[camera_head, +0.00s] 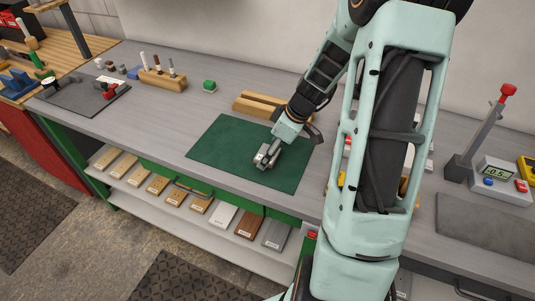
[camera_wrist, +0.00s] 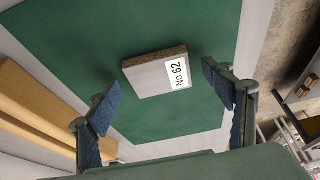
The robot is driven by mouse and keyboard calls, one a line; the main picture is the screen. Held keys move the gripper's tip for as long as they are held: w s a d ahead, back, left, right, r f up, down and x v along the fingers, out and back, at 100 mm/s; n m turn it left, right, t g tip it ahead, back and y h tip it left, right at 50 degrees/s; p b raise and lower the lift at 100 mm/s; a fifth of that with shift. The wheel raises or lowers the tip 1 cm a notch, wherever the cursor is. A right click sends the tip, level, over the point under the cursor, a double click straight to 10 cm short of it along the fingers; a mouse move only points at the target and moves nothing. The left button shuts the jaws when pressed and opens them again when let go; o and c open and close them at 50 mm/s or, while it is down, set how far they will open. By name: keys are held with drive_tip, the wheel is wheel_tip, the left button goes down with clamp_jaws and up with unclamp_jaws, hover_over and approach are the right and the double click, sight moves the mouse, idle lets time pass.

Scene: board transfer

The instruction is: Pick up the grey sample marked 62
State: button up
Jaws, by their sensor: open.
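The grey sample (camera_wrist: 143,78) is a flat block with a white label reading "No 62". In the wrist view it lies on the green mat (camera_wrist: 75,45), turned at a slight angle, label to the right. My gripper (camera_wrist: 161,88) is open, its two blue-padded fingers on either side of the sample in the picture and apart from it. In the head view my gripper (camera_head: 267,157) points down over the middle of the green mat (camera_head: 213,147). I cannot make out the sample there; my gripper seems to cover it.
A wooden block (camera_head: 258,104) lies behind the mat, close to my arm. A green domed object (camera_head: 210,86) and a wooden holder (camera_head: 163,79) stand further left. Several labelled boards lie on the shelf (camera_head: 150,205) below. A device with a display (camera_head: 494,172) stands right.

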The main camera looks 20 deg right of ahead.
drive_tip(key=shift+c, duration=0.2)
drive_tip(key=c, duration=1.2)
